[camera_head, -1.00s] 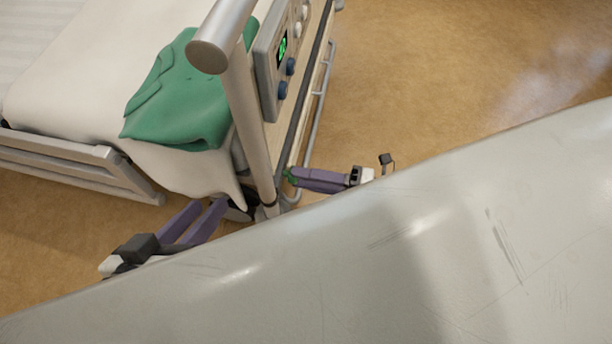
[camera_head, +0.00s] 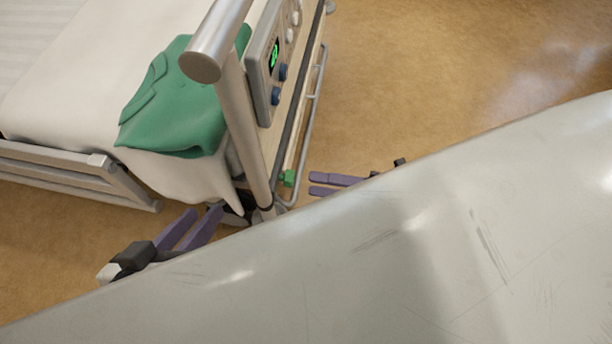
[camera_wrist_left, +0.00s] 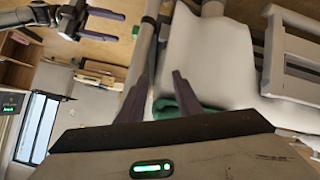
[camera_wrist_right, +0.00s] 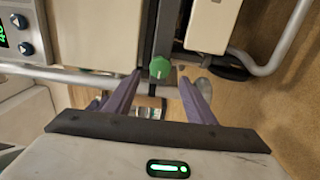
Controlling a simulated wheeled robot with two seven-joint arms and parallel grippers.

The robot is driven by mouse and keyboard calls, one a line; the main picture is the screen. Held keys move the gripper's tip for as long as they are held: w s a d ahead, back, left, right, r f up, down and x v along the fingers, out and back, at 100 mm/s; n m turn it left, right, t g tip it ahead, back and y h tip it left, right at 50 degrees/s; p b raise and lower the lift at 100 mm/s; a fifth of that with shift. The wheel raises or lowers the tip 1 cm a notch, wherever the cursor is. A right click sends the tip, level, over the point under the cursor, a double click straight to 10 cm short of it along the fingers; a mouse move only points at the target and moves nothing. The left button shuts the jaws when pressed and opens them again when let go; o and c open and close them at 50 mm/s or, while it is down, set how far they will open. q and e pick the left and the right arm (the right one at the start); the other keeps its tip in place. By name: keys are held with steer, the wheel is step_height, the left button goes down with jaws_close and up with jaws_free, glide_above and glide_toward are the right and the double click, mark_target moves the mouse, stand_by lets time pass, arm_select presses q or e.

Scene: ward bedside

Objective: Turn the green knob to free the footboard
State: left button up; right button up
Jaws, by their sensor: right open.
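The green knob (camera_head: 288,178) sits low on the near end of the bed's footboard (camera_head: 283,128), beside a grey rail. It shows clearly in the right wrist view (camera_wrist_right: 159,68), ahead of and between the fingers. My right gripper (camera_head: 311,184) has purple fingers, is open and empty, and is apart from the knob, just right of it. My left gripper (camera_head: 204,211) is open and empty, below the bed's corner and left of the post. The left wrist view (camera_wrist_left: 158,80) shows its fingers apart. Whether the knob has turned cannot be told.
A thick grey post (camera_head: 243,125) rises at the bed's corner. A control panel (camera_head: 265,65) with blue knobs is on the footboard. A green cloth (camera_head: 175,115) lies on the bed. A large grey surface (camera_head: 400,260) hides the lower view. Floor at right is clear.

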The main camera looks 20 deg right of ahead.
arm_select(q)
steer(key=shift+a+f, duration=0.1)
steer(key=shift+f, duration=0.35)
arm_select(e)
steer(key=v, duration=0.5)
steer(key=shift+s+d, duration=0.15)
arm_select(q)
steer(key=shift+r, duration=0.15)
